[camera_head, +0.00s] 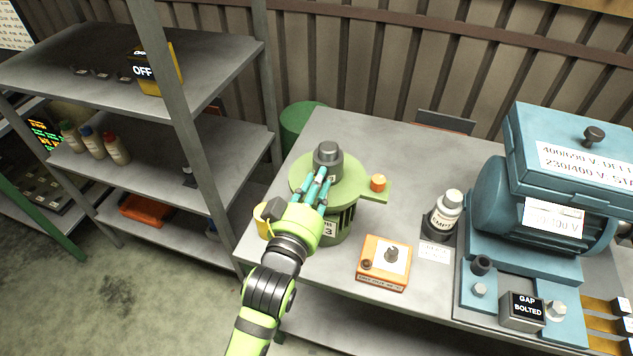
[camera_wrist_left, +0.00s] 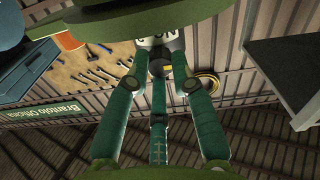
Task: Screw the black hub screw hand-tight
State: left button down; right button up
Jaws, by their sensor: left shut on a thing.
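The green disperser (camera_head: 350,190) stands on the grey table, with a round, flat green top. A dark grey stepped cylinder (camera_head: 328,152) sits on this top. My left gripper (camera_head: 318,182) reaches over the front of the top, its teal fingers drawn together just in front of the cylinder. In the left wrist view the fingers (camera_wrist_left: 160,65) close around a small dark piece (camera_wrist_left: 157,68), which looks like the black hub screw; it is mostly hidden. A green disc (camera_wrist_left: 130,22) lies close beyond the fingertips. My right gripper is not in view.
A large blue motor (camera_head: 500,215) fills the table's right side. Metal shelves (camera_head: 190,125) stand on the left.

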pick_arm(q)
jog(key=shift+r+m+p, duration=0.25)
jog(key=shift+m+p, duration=0.4)
jog(key=shift+m, duration=0.25)
jog(key=m+p, duration=0.1)
jog(key=m, duration=0.1)
jog(key=shift+m, duration=0.4)
jog(key=m+p, duration=0.1)
jog(key=m, duration=0.1)
jog(key=shift+m, duration=0.3)
jog(key=m+p, duration=0.1)
jog(key=m, duration=0.2)
jog(key=shift+d+m, duration=0.1)
jog(key=shift+m, duration=0.2)
jog(key=m+p, duration=0.1)
jog(key=m, duration=0.5)
jog(key=shift+f, duration=0.15)
jog(key=m, duration=0.3)
jog(key=shift+m+p, duration=0.35)
jog(key=shift+m, duration=0.05)
jog(key=shift+f+m, duration=0.15)
jog(key=shift+m, duration=1.35)
